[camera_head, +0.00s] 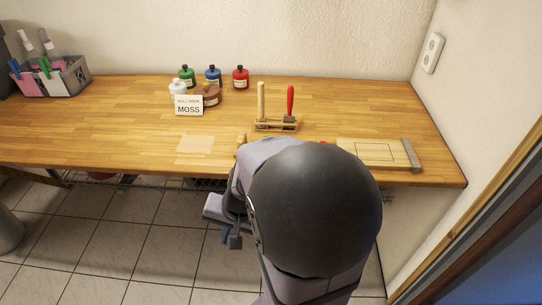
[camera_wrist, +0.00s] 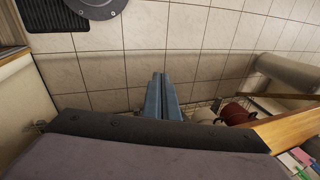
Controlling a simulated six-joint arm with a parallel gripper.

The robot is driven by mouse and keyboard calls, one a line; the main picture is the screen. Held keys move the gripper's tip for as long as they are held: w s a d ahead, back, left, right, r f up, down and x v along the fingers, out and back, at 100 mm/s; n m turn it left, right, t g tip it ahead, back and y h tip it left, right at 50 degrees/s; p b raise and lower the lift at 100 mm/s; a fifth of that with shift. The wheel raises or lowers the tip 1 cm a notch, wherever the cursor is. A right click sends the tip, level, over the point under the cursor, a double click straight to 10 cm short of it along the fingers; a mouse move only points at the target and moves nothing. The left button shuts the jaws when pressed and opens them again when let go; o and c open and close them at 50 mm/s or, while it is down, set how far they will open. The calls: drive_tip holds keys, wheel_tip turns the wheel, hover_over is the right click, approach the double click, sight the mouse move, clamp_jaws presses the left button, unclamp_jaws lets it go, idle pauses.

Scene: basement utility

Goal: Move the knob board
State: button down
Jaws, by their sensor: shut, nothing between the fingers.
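A pale wooden board (camera_head: 378,152) with a dark outlined rectangle and a grey strip at its right end lies at the right front of the wooden counter. A small red spot (camera_head: 323,142) shows at its left, and my arm hides what is around it. I cannot tell whether this is the knob board. A small wooden upright piece (camera_head: 241,137) shows left of my arm, its base hidden. My gripper (camera_head: 234,241) is off the counter's front edge, above the tiled floor. In the wrist view its blue fingers (camera_wrist: 159,77) are together and empty.
A wooden rack (camera_head: 276,125) with a wooden and a red handle stands mid-counter. Several paint bottles (camera_head: 213,76) and a MOSS card (camera_head: 189,105) stand behind left. A pale square (camera_head: 195,144) marks the left front. A grey caddy (camera_head: 66,79) is far left. A wall closes the right.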

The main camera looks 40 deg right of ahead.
drive_tip(key=w+d+r+m+t+h, duration=0.35)
drive_tip(key=w+d+m, duration=0.45)
drive_tip(key=m, duration=0.8)
drive_tip(key=s+d+r+m+h, duration=0.1)
drive_tip(key=d+m, duration=0.3)
drive_tip(key=m, duration=0.5)
drive_tip(key=s+d+r+m+h, duration=0.1)
drive_tip(key=d+m+h, duration=0.3)
drive_tip(key=m, duration=0.6)
drive_tip(key=shift+s+d+r+m, duration=0.35)
drive_tip(key=shift+d+r, duration=0.1)
drive_tip(key=shift+d, duration=0.2)
drive_tip(key=shift+d+f+g, duration=0.1)
drive_tip(key=shift+g, duration=0.15)
drive_tip(key=b+x, duration=0.1)
drive_tip(key=x, duration=0.2)
drive_tip(key=b+x, duration=0.1)
drive_tip(key=x, duration=0.3)
drive_tip(key=r+b+x, duration=0.1)
drive_tip(key=x, duration=0.3)
drive_tip(key=shift+w+d+b, duration=0.35)
drive_tip(key=shift+w+d, duration=0.05)
drive_tip(key=shift+w+d+p, duration=0.3)
drive_tip(key=shift+w+d, duration=0.4)
drive_tip(key=shift+d, duration=0.05)
